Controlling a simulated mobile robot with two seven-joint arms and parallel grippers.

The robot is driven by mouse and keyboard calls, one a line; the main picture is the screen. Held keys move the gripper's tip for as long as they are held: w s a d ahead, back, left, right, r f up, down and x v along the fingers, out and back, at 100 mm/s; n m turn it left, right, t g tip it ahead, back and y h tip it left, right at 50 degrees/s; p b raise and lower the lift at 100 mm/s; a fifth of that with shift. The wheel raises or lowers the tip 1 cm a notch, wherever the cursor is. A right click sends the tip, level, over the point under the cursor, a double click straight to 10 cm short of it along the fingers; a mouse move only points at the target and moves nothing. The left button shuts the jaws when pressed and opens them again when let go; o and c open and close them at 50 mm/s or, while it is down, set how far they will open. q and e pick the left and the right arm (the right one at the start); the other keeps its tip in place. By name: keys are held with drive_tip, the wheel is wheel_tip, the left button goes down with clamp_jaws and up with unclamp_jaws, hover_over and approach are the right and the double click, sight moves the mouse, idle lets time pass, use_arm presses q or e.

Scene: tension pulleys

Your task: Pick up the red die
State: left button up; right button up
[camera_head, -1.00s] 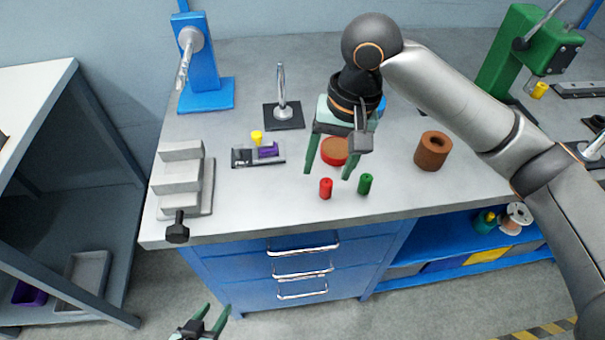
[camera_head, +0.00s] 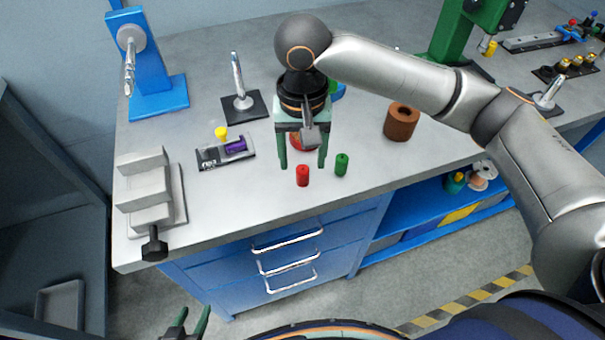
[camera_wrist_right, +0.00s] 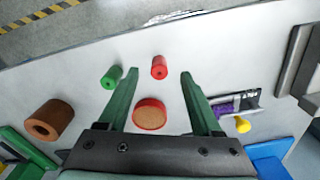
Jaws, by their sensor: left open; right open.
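The red die (camera_head: 303,175) is a small upright red cylinder near the front edge of the grey bench. It also shows in the right wrist view (camera_wrist_right: 159,67), beyond and between my right fingertips. My right gripper (camera_head: 303,164) is open and empty, pointing down above the bench. In the head view its fingertips sit just above and either side of the die, apart from it. The right gripper also shows in the wrist view (camera_wrist_right: 159,78). My left gripper (camera_head: 196,313) is open and empty, low in front of the bench.
A green cylinder (camera_head: 341,165) stands close right of the die. A red disc with a brown top (camera_wrist_right: 149,113) lies behind it, partly hidden by my right gripper in the head view. A brown ring (camera_head: 401,122) stands further right. Bare bench lies left of the die.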

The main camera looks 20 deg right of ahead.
sight(302, 169)
drive_tip(key=f, duration=0.4)
drive_tip(key=shift+w+d+f, duration=0.15)
drive_tip(key=shift+w+f, duration=0.15)
drive_tip(key=shift+f, duration=0.1)
clamp_jaws()
